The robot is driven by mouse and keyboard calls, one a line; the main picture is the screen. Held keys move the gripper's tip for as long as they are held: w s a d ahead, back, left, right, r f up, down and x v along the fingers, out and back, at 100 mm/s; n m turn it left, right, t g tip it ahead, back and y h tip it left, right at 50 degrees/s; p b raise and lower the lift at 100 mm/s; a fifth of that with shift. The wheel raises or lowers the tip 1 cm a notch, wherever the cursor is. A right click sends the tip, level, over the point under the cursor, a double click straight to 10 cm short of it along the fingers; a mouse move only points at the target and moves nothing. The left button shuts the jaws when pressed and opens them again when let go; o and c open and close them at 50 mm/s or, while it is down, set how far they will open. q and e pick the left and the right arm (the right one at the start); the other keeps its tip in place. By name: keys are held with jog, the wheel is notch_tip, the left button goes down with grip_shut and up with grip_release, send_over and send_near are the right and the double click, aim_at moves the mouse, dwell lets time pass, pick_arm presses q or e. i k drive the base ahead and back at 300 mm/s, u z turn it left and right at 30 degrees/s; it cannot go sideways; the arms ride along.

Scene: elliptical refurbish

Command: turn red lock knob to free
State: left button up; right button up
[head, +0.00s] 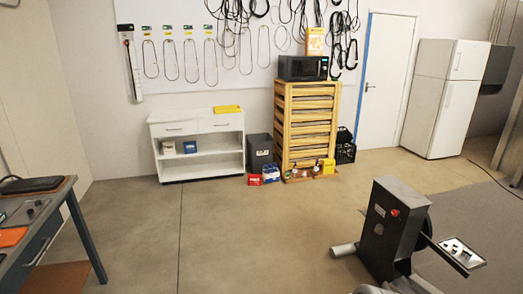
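A small red knob (394,212) sits on the upper face of a dark upright housing (385,225) at the lower right of the head view. It is too small here to read which way it is turned. A light label lies to its left on the same housing. A dark disc and a pale plate (463,251) stick out to the right of the housing. A grey cylinder (344,249) lies on the floor at its left. Neither of my grippers can be made out in this view.
A workbench (57,224) with a dark case and an orange item stands at the left edge. A white shelf unit (200,145), a wooden rack (305,125) and a white fridge (444,98) line the back. The middle floor is clear.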

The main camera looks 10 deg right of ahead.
aim_at(394, 214)
jog(key=u, duration=0.05)
jog(key=i, duration=2)
jog(key=z, duration=0.45)
jog(key=i, duration=2.05)
jog(key=z, duration=1.75)
jog(key=i, duration=1.35)
jog(key=z, duration=0.8)
